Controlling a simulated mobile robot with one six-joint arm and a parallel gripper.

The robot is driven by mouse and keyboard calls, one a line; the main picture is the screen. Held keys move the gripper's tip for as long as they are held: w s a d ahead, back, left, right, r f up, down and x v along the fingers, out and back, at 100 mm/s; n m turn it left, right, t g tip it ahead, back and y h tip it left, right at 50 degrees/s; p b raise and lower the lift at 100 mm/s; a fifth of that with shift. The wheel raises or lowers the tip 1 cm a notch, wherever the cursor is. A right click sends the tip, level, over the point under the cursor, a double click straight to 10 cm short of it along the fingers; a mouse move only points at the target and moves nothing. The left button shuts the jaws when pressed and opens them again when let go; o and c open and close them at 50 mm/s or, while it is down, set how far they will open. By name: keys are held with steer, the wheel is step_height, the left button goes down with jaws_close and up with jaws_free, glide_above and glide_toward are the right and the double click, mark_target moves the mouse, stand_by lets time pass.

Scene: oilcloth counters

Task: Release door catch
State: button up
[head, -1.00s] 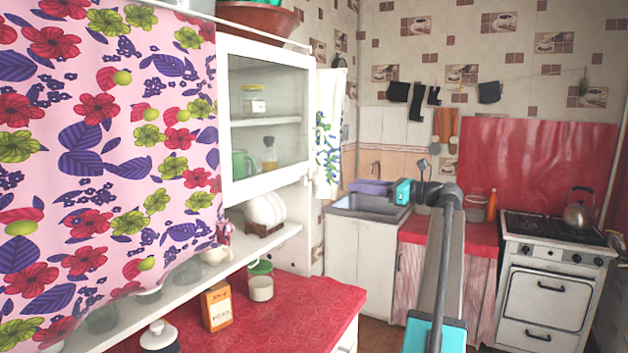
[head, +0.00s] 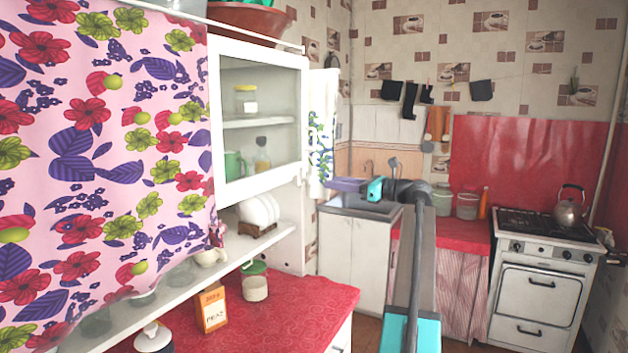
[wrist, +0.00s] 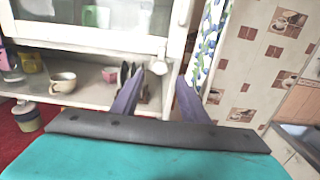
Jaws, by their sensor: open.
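The white wall cabinet has a glass-fronted door (head: 258,120), which looks closed. In the wrist view the door's white frame (wrist: 95,42) fills the upper left. My gripper (head: 345,184) is to the right of the cabinet in the head view. In the wrist view my gripper (wrist: 161,76) has its two purple fingers apart with nothing between them. The fingertips appear below the fitting, apart from it.
A patterned towel (head: 322,130) hangs right of the cabinet. The open shelf (wrist: 75,82) below the door holds a cup (wrist: 62,82) and upright plates. A flowered curtain (head: 110,140) covers the left. A red counter (head: 290,295) lies below.

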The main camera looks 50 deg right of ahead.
mark_target(312, 180)
steer(key=shift+p+x, duration=0.75)
steer(key=shift+x, duration=3.25)
steer(key=shift+f, duration=0.1)
steer(key=c, duration=1)
